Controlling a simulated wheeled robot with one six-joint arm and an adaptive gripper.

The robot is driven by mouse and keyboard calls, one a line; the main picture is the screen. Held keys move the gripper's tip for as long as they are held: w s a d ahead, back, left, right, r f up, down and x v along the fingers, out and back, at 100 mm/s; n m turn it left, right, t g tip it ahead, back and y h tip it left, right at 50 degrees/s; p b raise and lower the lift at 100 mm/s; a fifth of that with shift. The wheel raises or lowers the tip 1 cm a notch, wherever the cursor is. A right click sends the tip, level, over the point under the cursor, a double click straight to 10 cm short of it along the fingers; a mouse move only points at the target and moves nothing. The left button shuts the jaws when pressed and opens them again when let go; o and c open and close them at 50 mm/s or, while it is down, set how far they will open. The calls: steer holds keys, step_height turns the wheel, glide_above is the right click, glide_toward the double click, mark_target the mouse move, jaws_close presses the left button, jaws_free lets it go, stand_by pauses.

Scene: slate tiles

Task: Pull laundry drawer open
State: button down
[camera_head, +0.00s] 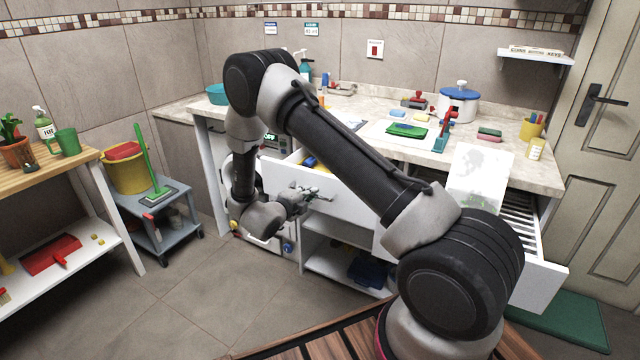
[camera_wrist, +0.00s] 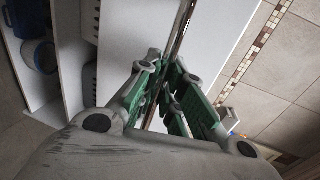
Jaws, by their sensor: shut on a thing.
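The laundry drawer, with its white front (camera_head: 348,203), stands partly open under the counter, left of the middle. Blue and yellow items show inside it. My gripper (camera_head: 318,194) is at the middle of that front, shut on the drawer's handle. In the wrist view the handle (camera_wrist: 182,28) is a thin metal bar running along the white front (camera_wrist: 135,35), and it passes between the green-padded fingers of my gripper (camera_wrist: 172,88). The stretch of handle between the fingers is mostly hidden.
A second drawer (camera_head: 545,284) with slats stands open at the right, partly behind my arm. Open shelves with a blue item (camera_head: 368,269) lie below the laundry drawer. A grey cart (camera_head: 165,215) with a yellow bucket (camera_head: 127,172) stands left. The floor between is clear.

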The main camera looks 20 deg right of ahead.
steer(key=f+v, duration=0.2)
steer(key=v, duration=0.7)
steer(key=shift+s+a, duration=0.2)
steer(key=shift+a, duration=0.1)
steer(key=c, duration=1.5)
jaws_free()
steer(key=v, duration=1.2)
steer(key=shift+f, duration=0.1)
